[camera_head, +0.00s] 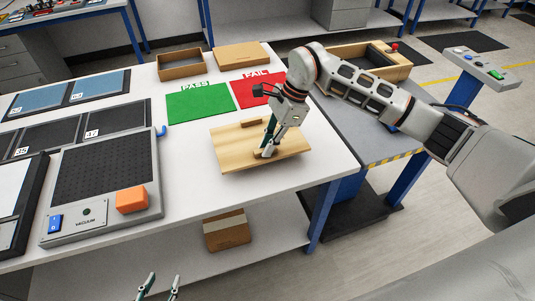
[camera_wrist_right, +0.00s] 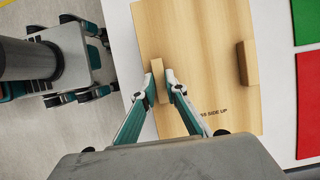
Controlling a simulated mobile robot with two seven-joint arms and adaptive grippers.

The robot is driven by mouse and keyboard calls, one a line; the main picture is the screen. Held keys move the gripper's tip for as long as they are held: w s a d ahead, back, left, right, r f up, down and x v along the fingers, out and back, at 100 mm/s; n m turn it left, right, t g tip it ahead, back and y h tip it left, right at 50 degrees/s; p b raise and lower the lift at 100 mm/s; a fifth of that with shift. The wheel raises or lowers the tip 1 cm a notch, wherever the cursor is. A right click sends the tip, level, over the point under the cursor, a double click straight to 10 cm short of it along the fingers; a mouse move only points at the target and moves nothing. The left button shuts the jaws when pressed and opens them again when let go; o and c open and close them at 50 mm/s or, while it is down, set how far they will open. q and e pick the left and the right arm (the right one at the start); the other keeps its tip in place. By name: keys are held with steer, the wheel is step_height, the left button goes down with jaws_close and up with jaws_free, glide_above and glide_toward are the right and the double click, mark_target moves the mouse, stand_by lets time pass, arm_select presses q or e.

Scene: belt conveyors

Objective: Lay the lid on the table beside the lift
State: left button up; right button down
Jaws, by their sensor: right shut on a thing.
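The lid (camera_head: 238,153) is a flat light-wood board with two small wooden cleats, over the right front part of the white table (camera_head: 190,215). In the right wrist view the lid (camera_wrist_right: 205,55) shows printed text, partly readable as "SIDE UP". My right gripper (camera_head: 265,152) is shut on the near cleat, and its fingers (camera_wrist_right: 162,85) press the cleat from both sides. I cannot tell whether the lid touches the tabletop. The lift (camera_head: 372,140) is the grey platform with a yellow-black edge, right of the table. My left gripper (camera_head: 159,287) is open and empty at the bottom edge.
An open wooden box (camera_head: 390,67) stands on the lift. Green PASS (camera_head: 200,103) and red FAIL (camera_head: 252,92) mats lie behind the lid. Cardboard boxes (camera_head: 181,66) stand at the back.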

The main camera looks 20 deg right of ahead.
steer(key=shift+f, duration=2.05)
steer(key=c, duration=2)
jaws_free()
steer(key=shift+c, duration=0.2)
steer(key=v, duration=1.2)
steer(key=shift+b, duration=0.35)
